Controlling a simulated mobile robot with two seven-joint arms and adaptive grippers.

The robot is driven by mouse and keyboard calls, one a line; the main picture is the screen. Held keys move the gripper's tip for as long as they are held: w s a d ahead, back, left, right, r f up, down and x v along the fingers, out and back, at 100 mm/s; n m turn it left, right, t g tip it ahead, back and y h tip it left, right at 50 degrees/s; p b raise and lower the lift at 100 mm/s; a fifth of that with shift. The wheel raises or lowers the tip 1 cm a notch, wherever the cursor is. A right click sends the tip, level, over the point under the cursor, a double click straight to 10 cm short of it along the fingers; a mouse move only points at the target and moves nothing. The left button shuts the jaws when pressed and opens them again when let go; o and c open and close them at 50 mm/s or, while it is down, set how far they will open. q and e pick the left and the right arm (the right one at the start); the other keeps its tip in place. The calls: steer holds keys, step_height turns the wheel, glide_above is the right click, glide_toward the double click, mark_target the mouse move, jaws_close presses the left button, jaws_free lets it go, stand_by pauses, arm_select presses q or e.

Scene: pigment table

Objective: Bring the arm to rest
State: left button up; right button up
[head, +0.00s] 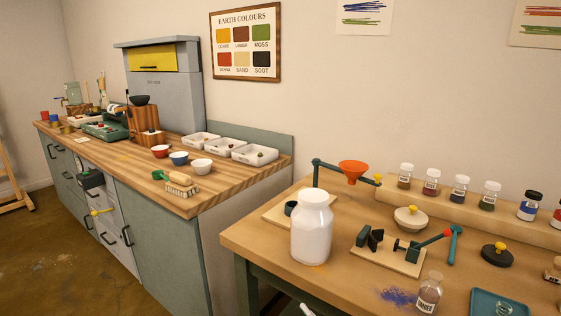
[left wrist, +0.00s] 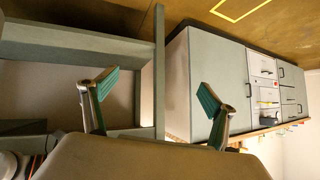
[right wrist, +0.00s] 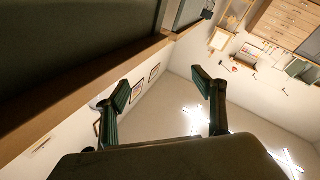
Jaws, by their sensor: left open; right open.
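My left gripper (left wrist: 157,92) is open and empty in the left wrist view, its two green-padded fingers spread wide. Behind it show a grey-green table frame and the grey-green cabinet (left wrist: 208,85), with the floor at the top. My right gripper (right wrist: 161,88) is open and empty in the right wrist view, fingers apart. Behind it are a pale wall and bright ceiling lights, and a wooden edge runs along the upper left. Neither gripper shows clearly in the head view. Neither touches anything that I can see.
Several pigment jars line a back shelf. Open floor (head: 60,262) lies at left.

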steer(key=s+d+f+m+g+h, duration=0.3)
steer(key=s+d+f+m+h, duration=0.4)
steer(key=d+f, duration=0.5)
steer(key=s+d+f+g+h, duration=0.25)
steer(key=s+d+f, duration=0.45)
steer(key=s+f, duration=0.4)
arm_select(q)
steer(key=shift+n, duration=0.3)
steer(key=r+p, duration=0.1)
steer(key=p, duration=0.1)
steer(key=d+r+p, duration=0.1)
steer(key=r+p, duration=0.1)
steer(key=p, duration=0.1)
steer(key=r+p, duration=0.2)
steer(key=shift+s+d+r+p, duration=0.15)
steer(key=shift+s+r+p, duration=0.1)
steer(key=shift+p, duration=0.1)
arm_select(e)
step_height(320, 180, up, 6)
steer(key=s+g, duration=0.1)
steer(key=s, duration=0.1)
steer(key=shift+s+a+f+m+y, duration=0.2)
steer(key=shift+s+m+y, duration=0.1)
steer(key=shift+y, duration=0.15)
arm_select(q)
steer(key=shift+f, duration=0.1)
